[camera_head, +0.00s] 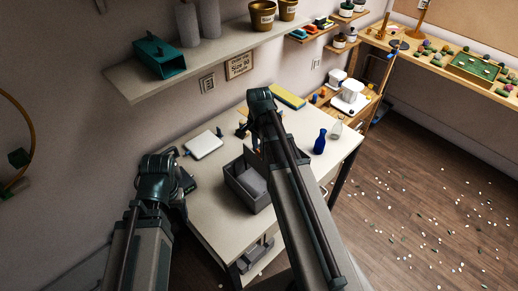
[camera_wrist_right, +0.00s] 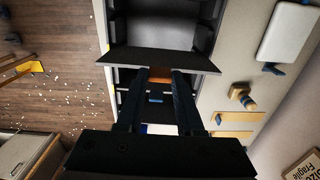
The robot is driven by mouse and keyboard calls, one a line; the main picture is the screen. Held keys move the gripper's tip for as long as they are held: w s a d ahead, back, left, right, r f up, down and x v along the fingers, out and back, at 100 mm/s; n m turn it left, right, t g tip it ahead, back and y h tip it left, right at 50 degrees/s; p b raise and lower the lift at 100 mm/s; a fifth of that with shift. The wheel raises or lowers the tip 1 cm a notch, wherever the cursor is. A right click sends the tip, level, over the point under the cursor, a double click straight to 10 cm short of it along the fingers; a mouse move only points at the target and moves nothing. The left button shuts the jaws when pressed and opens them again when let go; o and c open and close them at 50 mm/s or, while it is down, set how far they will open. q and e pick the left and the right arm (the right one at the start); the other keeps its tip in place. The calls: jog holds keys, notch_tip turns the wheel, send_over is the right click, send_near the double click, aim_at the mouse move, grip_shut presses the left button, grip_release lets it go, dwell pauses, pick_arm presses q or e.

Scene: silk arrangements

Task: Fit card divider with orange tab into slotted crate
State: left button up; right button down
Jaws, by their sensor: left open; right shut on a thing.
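The card divider (camera_wrist_right: 162,60) is a dark flat panel in the right wrist view, with an orange tab (camera_wrist_right: 159,74) at its near edge. My right gripper (camera_wrist_right: 158,82) is shut on the tab. The slotted crate (camera_head: 233,186) is a grey open box on the table; it also shows at the top of the right wrist view (camera_wrist_right: 203,40), behind the divider. I cannot tell whether the divider's far edge is in a slot. My left gripper (camera_head: 187,181) is open and empty, left of the crate by the table edge.
A white board (camera_head: 203,145) lies behind the crate. A blue vase (camera_head: 319,142) and a clear flask (camera_head: 336,130) stand right of my right arm. A yellow box (camera_head: 288,96) lies at the back. The table (camera_head: 205,215) is bare left of the crate.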

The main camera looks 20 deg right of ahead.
jog(key=shift+f+b, duration=3.65)
jog(key=shift+f, duration=0.05)
dwell(0.7)
dwell(0.7)
jog(key=shift+c, duration=2.3)
grip_release()
jog(key=shift+r+p, duration=3.05)
notch_tip(320, 180, up, 14)
jog(key=p, duration=1.3)
jog(key=shift+p, duration=0.4)
